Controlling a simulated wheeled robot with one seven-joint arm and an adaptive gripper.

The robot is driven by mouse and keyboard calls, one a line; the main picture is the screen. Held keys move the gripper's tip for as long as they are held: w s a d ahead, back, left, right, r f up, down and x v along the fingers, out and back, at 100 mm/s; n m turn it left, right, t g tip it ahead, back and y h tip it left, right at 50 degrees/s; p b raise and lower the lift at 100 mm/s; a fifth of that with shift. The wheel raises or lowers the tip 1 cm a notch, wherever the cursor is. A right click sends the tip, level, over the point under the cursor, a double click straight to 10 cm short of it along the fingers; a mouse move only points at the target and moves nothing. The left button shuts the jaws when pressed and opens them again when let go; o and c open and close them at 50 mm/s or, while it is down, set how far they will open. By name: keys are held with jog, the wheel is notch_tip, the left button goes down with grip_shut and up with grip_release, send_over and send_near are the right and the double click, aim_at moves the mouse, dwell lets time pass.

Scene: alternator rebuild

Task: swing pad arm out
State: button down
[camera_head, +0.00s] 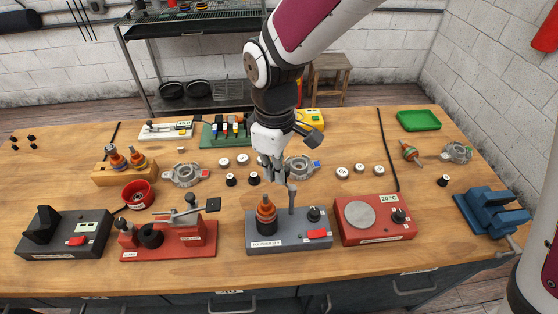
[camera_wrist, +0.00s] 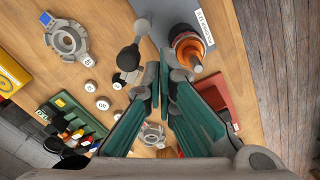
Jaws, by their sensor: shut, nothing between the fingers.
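The grey polisher (camera_head: 290,241) sits at the front middle of the bench. A copper-and-black rotor (camera_head: 266,217) stands upright on its left part, also in the wrist view (camera_wrist: 187,48). A grey upright post (camera_head: 291,198), which looks like part of the pad arm, rises beside the rotor. In the wrist view, a grey rod with a dark rounded end (camera_wrist: 130,57) shows left of the fingertips; it seems to be the pad arm. My gripper (camera_head: 272,176) is shut and empty, above and behind the post. Its fingertips (camera_wrist: 165,64) show near the rod; I cannot tell whether they touch it.
A red machine (camera_head: 168,240) stands left of the polisher, and a red hot plate (camera_head: 374,222) close on its right. Behind my gripper lie a housing (camera_head: 300,168) and white caps (camera_head: 243,160). A blue vise (camera_head: 491,211) is at the right edge.

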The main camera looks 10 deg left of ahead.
notch_tip(320, 180, up, 5)
jog(key=shift+f+p, duration=0.2)
jog(key=shift+p, duration=0.65)
jog(key=s+d+r+m+t, duration=0.3)
jog(key=d+r+m, duration=0.4)
jog(key=d+r, duration=0.65)
jog(key=s+d+r+m+t, duration=0.2)
jog(key=s+d+m, duration=0.6)
jog(key=d, duration=0.5)
jog(key=shift+s+t+b, duration=0.3)
jog(key=shift+s, duration=0.85)
